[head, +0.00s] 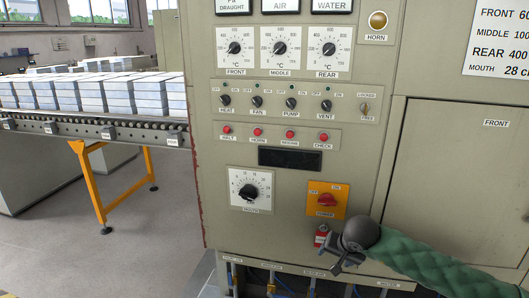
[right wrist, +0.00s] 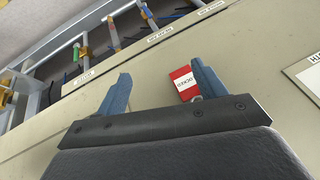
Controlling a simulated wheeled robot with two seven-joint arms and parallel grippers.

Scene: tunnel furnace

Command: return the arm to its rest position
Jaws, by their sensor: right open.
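My right arm comes in from the lower right of the head view, in a green sleeve. My right gripper (head: 338,256) is in front of the lower part of the control panel (head: 220,180), below the orange power switch plate (head: 327,199). In the right wrist view the two blue fingers of the right gripper (right wrist: 160,86) stand wide apart with nothing held between them. A red padlock-like tag (head: 321,236) hangs just above the gripper; in the right wrist view the red tag (right wrist: 184,84) shows beside the right finger. My left gripper is not in view.
The panel carries dials, toggle switches, red buttons and a mouth dial (head: 250,191). Below it runs a row of labelled pipes and valves (head: 310,283). A front door panel (head: 460,180) is at right. A roller conveyor (head: 60,127) with pale blocks is at left, with open floor beneath.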

